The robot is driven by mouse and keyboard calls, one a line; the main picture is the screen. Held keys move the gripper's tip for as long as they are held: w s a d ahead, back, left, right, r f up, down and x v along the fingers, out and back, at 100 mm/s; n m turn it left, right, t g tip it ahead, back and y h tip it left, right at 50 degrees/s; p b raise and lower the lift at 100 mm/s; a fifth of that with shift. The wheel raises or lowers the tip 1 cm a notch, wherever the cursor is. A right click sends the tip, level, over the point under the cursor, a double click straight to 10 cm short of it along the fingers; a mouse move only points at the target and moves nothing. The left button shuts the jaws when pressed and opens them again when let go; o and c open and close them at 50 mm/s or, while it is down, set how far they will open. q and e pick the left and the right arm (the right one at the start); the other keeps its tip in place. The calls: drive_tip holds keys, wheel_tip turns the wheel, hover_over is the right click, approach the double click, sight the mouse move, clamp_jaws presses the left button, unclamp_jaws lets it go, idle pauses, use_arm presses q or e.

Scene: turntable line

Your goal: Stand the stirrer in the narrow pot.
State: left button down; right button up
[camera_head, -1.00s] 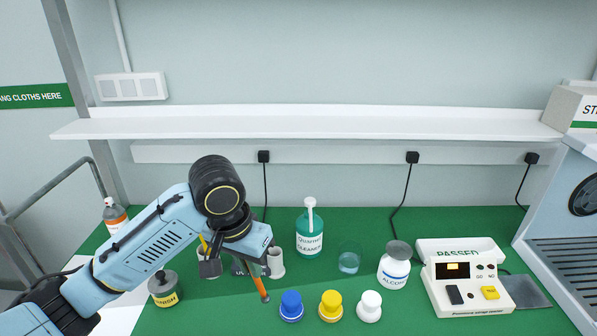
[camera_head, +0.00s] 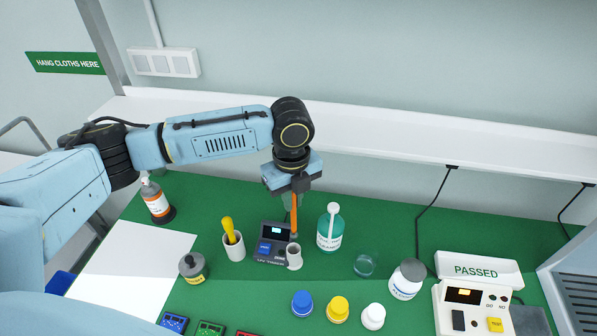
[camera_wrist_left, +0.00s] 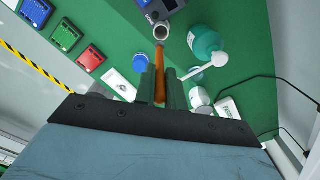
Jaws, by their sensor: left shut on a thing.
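My left gripper (camera_head: 294,190) is shut on the stirrer, an orange-brown stick (camera_head: 294,218), and holds it nearly upright with its lower end down. The narrow pot, a small grey-white cup (camera_head: 295,260), stands on the green mat right below the stick. The stick's lower end is at about the height of the pot's mouth; I cannot tell whether it is inside the rim. In the left wrist view the stick (camera_wrist_left: 160,82) shows between the fingers, its far end close to the pot (camera_wrist_left: 150,40). My right gripper is not in view.
A wider white pot (camera_head: 235,251) with a yellow-handled tool stands to the left. A dark timer (camera_head: 268,250) sits beside the narrow pot, and a teal cleaner bottle (camera_head: 329,232) is close on its right. A glass (camera_head: 365,265) and capped bottles stand further right.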

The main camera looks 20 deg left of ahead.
sight(293, 227)
use_arm(q)
drive_tip(key=shift+m, duration=0.4)
wheel_tip(293, 227, down, 6)
drive_tip(key=b, duration=0.6)
drive_tip(key=shift+w+a+r, duration=0.1)
drive_tip(key=shift+w+a, duration=0.05)
drive_tip(key=shift+f+b, duration=0.8)
drive_tip(key=shift+f, duration=2.2)
drive_tip(key=c, duration=1.4)
unclamp_jaws()
drive_tip(key=shift+r, duration=0.1)
wheel_tip(293, 227, up, 13)
drive_tip(key=shift+r, duration=0.15)
